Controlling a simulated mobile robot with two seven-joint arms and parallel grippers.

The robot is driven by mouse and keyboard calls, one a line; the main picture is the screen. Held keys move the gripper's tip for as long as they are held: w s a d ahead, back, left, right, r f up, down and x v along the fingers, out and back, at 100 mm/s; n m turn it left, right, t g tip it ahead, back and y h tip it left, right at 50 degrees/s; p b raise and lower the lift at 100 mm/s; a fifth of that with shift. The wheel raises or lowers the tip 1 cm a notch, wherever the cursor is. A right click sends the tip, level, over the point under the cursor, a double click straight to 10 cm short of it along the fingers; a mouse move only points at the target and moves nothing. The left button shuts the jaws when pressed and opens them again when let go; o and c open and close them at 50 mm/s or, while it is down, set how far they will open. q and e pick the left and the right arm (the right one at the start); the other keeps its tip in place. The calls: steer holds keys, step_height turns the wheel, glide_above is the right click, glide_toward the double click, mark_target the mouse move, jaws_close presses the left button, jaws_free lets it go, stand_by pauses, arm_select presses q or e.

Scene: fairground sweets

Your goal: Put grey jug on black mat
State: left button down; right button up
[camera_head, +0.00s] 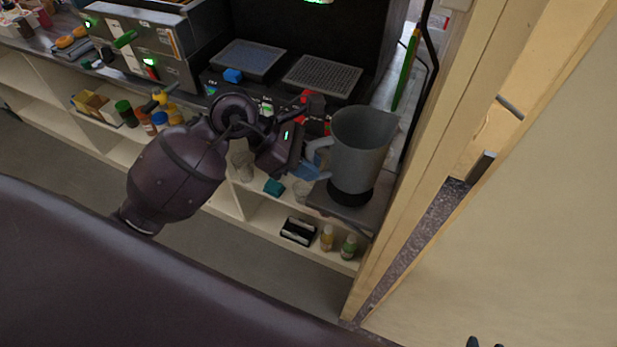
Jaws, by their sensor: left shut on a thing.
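The grey jug (362,143) is upright at the right end of the counter, its handle toward the left. My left gripper (305,150) comes in from the left and is shut on the jug at its handle side; the fingertips are partly hidden. A round black mat (351,197) shows directly below the jug, mostly covered by it. I cannot tell whether the jug's base touches the mat. Two small dark tips at the bottom edge may be my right gripper (485,344); too little shows to tell its state.
A machine with drip trays (322,76) stands behind. A wooden door frame (448,130) is close on the right. Small bottles (327,238) stand on the shelf below.

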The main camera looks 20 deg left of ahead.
arm_select(q)
steer(key=shift+f, duration=2.2)
steer(key=shift+f+b, duration=0.2)
steer(key=shift+b, duration=0.15)
steer(key=c, duration=1.1)
jaws_free()
steer(key=shift+r, duration=0.1)
